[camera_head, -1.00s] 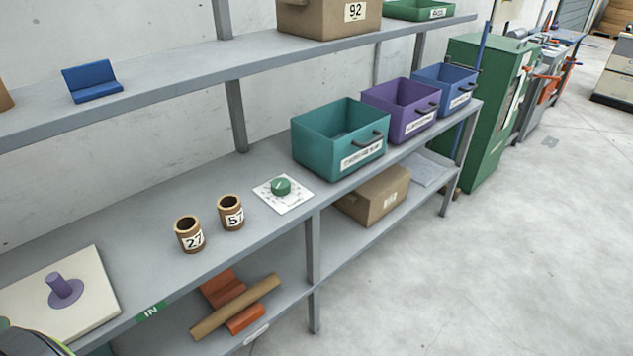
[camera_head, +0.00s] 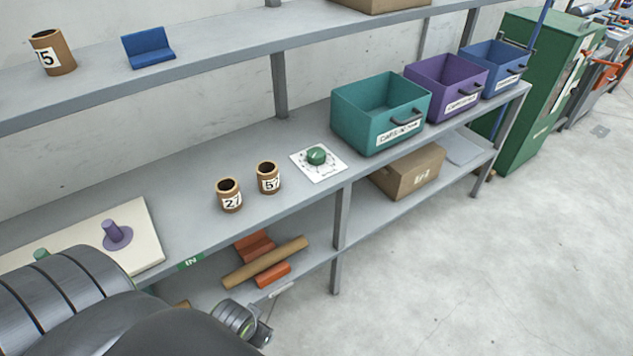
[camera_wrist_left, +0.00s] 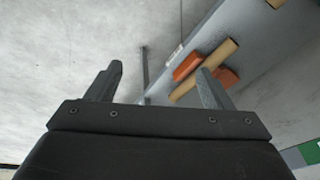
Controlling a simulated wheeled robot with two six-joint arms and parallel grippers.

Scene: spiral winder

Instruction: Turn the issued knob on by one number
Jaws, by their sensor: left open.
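A green knob (camera_head: 316,156) sits on a white dial plate (camera_head: 319,170) on the shelf, left of the teal bin. The marks on the plate are too small to read. My left arm comes in at the lower left of the head view, well apart from the knob. My left gripper is hidden or outside that view. In the left wrist view my left gripper (camera_wrist_left: 158,85) has its two fingers wide apart with nothing between them. The knob does not show in that view. My right gripper is not in view.
Two tubes marked 27 (camera_head: 229,195) and 57 (camera_head: 268,178) stand left of the dial. Teal (camera_head: 345,120), purple (camera_head: 417,90) and blue bins stand to the right. A board with pegs (camera_head: 150,250) lies at left. The upper shelf (camera_head: 210,78) runs behind and above. The floor in front is clear.

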